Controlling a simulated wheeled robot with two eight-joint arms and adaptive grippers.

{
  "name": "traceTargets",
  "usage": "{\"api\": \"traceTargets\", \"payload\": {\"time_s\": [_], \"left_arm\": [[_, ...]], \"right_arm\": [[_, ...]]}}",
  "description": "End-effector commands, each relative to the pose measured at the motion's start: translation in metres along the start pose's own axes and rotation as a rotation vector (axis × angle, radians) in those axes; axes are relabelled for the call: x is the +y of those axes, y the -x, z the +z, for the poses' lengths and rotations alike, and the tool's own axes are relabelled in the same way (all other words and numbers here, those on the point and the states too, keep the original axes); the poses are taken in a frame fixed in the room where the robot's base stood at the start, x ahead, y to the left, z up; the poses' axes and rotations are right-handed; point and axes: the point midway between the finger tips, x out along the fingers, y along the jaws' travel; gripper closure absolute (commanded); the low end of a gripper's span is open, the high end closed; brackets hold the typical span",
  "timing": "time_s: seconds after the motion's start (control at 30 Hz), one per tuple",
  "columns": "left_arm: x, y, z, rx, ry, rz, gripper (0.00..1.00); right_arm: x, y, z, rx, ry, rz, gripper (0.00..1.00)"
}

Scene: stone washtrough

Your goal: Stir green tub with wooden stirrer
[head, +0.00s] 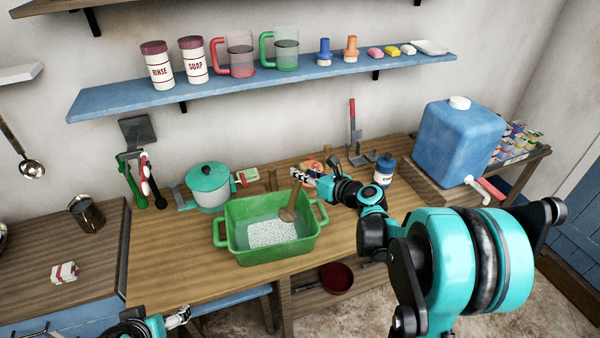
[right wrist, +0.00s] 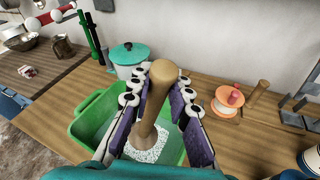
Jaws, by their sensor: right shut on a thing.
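The green tub (head: 268,257) stands on the wooden counter, with white granular stuff in its bottom. The wooden stirrer (head: 291,203) stands tilted in the tub, its wide lower end by the right side. My right gripper (head: 308,173) is shut on the stirrer's upper part, above the tub's back right. In the right wrist view, the stirrer (right wrist: 157,105) runs between both fingers down toward the granules, and the tub (right wrist: 88,125) lies below; its near side is hidden by my gripper. My left gripper (head: 177,318) is low at the bottom edge, apart from the tub; its jaws are too small to judge.
A teal lidded pot (head: 209,187) stands close behind the tub's left. A big blue canister (head: 458,140) is farther right. A blue shelf (head: 265,82) hangs above.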

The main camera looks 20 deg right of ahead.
Motion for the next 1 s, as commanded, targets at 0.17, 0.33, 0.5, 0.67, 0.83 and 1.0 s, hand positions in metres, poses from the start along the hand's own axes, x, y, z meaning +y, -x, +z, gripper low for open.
{"api": "traceTargets", "payload": {"time_s": [0.17, 0.33, 0.5, 0.67, 0.83, 1.0], "left_arm": [[0.0, -0.011, 0.008, 0.0, 0.0, 0.0, 0.16], [0.0, -0.022, 0.016, 0.0, 0.0, 0.0, 0.16], [0.0, -0.034, 0.024, 0.0, 0.0, 0.0, 0.16], [0.0, -0.046, 0.033, 0.0, 0.0, 0.0, 0.16], [0.0, -0.059, 0.042, 0.0, 0.0, 0.0, 0.16], [0.0, -0.071, 0.051, 0.0, 0.0, 0.0, 0.16]], "right_arm": [[0.0, -0.007, -0.017, 0.0, 0.0, 0.001, 1.0], [0.0, -0.014, -0.034, 0.001, 0.0, 0.001, 1.0], [0.0, -0.021, -0.051, 0.0, 0.0, 0.001, 1.0], [0.0, -0.027, -0.067, 0.0, 0.0, 0.001, 1.0], [0.0, -0.034, -0.083, 0.0, 0.0, 0.001, 1.0], [0.0, -0.041, -0.1, 0.0, 0.0, 0.002, 1.0]]}}
